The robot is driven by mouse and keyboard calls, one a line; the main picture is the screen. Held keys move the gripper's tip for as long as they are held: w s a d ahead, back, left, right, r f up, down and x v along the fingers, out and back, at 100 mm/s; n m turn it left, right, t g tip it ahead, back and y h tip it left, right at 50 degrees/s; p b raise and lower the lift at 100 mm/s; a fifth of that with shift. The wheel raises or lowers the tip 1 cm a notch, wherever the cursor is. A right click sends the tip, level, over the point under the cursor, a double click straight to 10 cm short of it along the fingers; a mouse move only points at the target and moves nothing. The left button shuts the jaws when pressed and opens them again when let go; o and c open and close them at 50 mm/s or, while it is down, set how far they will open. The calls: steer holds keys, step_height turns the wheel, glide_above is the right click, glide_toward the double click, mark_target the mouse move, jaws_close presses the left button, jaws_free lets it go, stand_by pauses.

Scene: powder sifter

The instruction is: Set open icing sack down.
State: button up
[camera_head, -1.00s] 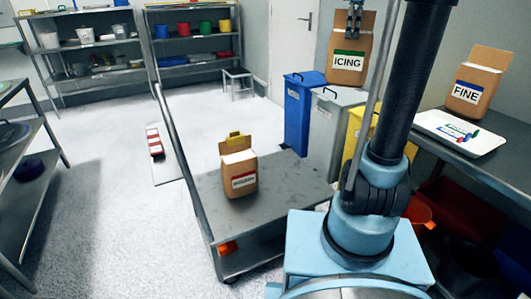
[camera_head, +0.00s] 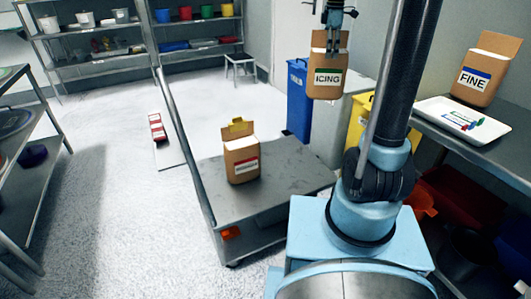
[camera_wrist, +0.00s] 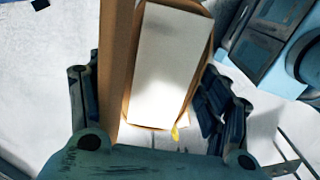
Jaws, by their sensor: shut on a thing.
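The open icing sack (camera_head: 326,77) is a brown sack with a green and white ICING label. It hangs upright in the air in the head view, in front of the bins at the back right of the cart. My gripper (camera_head: 331,30) is above it and shut on its upper part. In the wrist view the sack (camera_wrist: 112,60) shows its open mouth with white powder (camera_wrist: 165,60) inside, and my gripper's fingers (camera_wrist: 155,110) lie on both sides of it. The exact contact of the fingertips is hard to make out.
A grey flat cart (camera_head: 270,190) carries another open brown sack (camera_head: 241,160) with a red label and yellow clip. Bare deck lies right of that sack. Blue (camera_head: 298,100) and yellow (camera_head: 357,125) bins stand behind. A FINE sack (camera_head: 483,70) and white tray (camera_head: 462,125) sit on the right bench.

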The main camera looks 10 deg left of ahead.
steer(key=s+a+f+n, duration=0.3)
steer(key=a+f, duration=0.4)
steer(key=f, duration=0.5)
steer(key=s+a+f+n, duration=0.35)
steer(key=a+f, duration=0.25)
steer(key=f, duration=0.6)
step_height(320, 180, down, 10)
steer(key=shift+a+r+m, duration=0.15)
steer(key=shift+m, duration=0.2)
steer(key=o, duration=2.1)
